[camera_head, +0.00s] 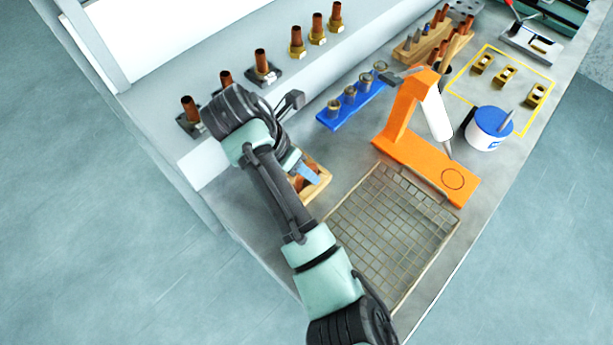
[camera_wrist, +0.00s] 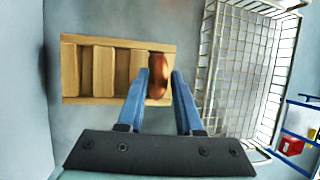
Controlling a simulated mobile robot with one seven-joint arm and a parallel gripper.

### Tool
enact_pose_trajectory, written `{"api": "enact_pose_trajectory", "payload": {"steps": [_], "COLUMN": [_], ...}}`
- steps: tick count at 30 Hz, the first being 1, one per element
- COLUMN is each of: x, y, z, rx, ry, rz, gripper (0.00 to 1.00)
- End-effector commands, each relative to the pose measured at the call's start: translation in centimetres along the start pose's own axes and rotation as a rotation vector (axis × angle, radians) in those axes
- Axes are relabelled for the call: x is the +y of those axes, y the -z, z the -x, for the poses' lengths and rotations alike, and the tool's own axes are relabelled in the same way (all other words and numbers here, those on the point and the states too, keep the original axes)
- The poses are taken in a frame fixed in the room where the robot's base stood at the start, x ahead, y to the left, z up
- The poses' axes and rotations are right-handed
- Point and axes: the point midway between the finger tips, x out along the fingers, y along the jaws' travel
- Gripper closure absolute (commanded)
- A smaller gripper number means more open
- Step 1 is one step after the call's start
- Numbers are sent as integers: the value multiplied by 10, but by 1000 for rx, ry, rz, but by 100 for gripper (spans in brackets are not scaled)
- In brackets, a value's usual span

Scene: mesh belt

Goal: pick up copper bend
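A copper bend (camera_wrist: 158,78) lies at the right end of a slotted wooden rack (camera_wrist: 84,70) in the wrist view. My gripper (camera_wrist: 161,72) points down with its two blue fingers on either side of the bend. The fingertips are close to the bend's sides; whether they press on it cannot be told. The rack's other slots look empty. In the head view the rack (camera_head: 322,178) stands on the bench below my gripper (camera_head: 306,174), and my arm hides part of it.
A wire mesh tray (camera_head: 393,232) lies right of the rack. An orange stand (camera_head: 398,117) and a blue holder (camera_head: 343,113) with fittings are behind. A raised ledge with several copper pipes (camera_head: 261,62) runs along the left. A white and blue tub (camera_head: 490,128) stands farther right.

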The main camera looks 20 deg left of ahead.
Motion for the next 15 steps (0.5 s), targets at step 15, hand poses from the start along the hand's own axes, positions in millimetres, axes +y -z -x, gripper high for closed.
{"api": "enact_pose_trajectory", "payload": {"steps": [15], "x": [0], "y": [-1], "z": [-6], "rx": [-1], "ry": [-2], "rz": [0], "gripper": [100]}}
